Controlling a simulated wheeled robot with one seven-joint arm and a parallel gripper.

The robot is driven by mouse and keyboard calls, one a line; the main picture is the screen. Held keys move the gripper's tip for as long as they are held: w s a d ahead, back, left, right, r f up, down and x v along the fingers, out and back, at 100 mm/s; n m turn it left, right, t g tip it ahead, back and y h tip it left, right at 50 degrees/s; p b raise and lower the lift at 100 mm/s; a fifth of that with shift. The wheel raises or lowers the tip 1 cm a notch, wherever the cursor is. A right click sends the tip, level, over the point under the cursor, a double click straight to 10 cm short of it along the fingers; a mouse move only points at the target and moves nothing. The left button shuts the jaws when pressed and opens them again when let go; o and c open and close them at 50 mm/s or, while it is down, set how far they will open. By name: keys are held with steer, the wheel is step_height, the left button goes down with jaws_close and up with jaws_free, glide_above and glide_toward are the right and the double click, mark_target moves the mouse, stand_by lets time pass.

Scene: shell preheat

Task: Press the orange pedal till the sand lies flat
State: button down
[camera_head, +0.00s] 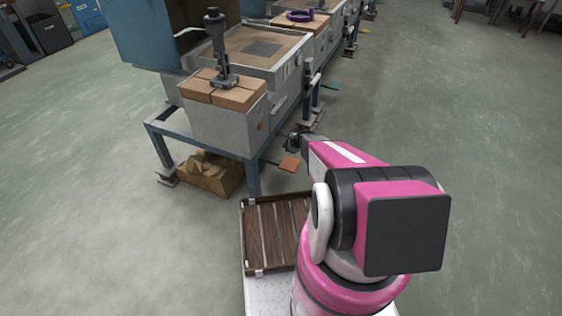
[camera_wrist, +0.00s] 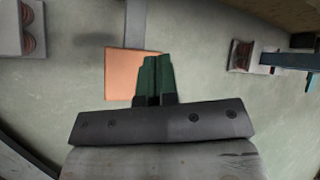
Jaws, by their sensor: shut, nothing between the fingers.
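The orange pedal (camera_head: 290,164) is a flat square plate low beside the near legs of the blue-framed bench. In the wrist view the orange pedal (camera_wrist: 120,72) lies beneath my fingers, partly covered by them. My gripper (camera_wrist: 155,62) is shut and empty, with its dark green fingertips over the pedal's right part. In the head view my gripper (camera_head: 293,141) shows small and dark, just above and behind the pedal. I cannot tell whether the fingertips touch the pedal. Sand in the machine cannot be made out clearly.
The grey machine box (camera_head: 215,125) with a tan top stands on the bench, left of my arm. A brown box (camera_head: 210,175) of lumpy material sits under the bench. A slatted wooden tray (camera_head: 272,235) is in front of the bench. Open floor (camera_head: 450,120) lies to the right.

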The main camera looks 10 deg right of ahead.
steer(key=w, duration=0.1)
steer(key=w+f, duration=0.1)
steer(key=w, duration=0.1)
steer(key=shift+a+f, duration=0.2)
steer(key=shift+a, duration=0.15)
steer(key=shift+s, duration=0.15)
steer(key=shift+f, duration=0.15)
glide_above(280, 163)
steer(key=shift+n, duration=0.3)
steer(key=f, duration=0.6)
steer(key=shift+a+f, duration=0.2)
steer(key=shift+d+f, duration=0.3)
steer(key=shift+f, duration=0.5)
steer(key=shift+s+d+f, duration=0.1)
steer(key=shift+d, duration=0.1)
